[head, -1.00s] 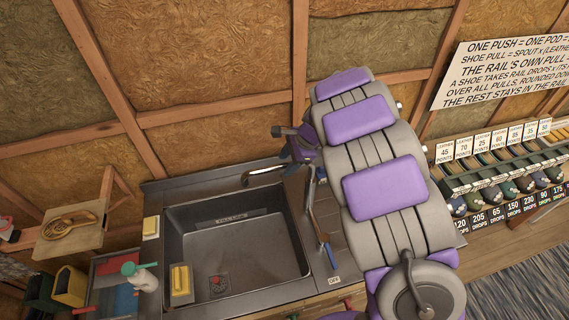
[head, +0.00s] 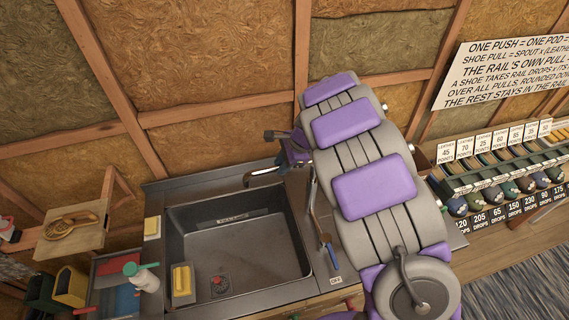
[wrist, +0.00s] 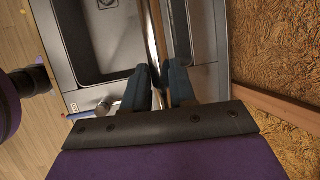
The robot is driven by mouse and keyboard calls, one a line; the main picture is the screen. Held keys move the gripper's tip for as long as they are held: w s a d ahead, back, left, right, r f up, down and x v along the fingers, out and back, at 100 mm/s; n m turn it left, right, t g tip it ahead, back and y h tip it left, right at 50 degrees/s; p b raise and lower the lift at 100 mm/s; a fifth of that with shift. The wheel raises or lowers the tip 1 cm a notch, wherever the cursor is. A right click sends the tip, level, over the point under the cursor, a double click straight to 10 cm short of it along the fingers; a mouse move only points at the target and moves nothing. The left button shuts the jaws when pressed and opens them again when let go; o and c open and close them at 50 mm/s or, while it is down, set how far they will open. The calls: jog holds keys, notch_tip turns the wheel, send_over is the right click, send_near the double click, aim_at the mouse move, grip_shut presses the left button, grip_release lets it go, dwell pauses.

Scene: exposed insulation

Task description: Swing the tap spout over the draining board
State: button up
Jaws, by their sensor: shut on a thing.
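The tap spout (head: 265,174) is a shiny metal tube above the back right rim of the sink (head: 180,254), reaching toward the left. In the wrist view the spout (wrist: 154,35) runs away from me between the two blue-grey fingers of my gripper (wrist: 161,88). My gripper (head: 284,160) is shut on the spout, behind the right end of the sink. My purple and grey arm hides much of the flat metal surface (head: 326,222) right of the sink, which appears to be the draining board. The tap's base is hidden.
A blue-handled tool (head: 331,254) lies on the surface right of the sink, near an OFF label (head: 335,281). A yellow block (head: 181,281) and a red item (head: 219,284) are in the sink. A bottle (head: 141,277) stands left. The insulated wall (head: 215,60) is close behind.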

jog(key=shift+s+a, duration=0.2)
jog(key=shift+a, duration=1.05)
grip_shut()
jog(key=shift+d, duration=0.1)
jog(key=shift+d, duration=0.15)
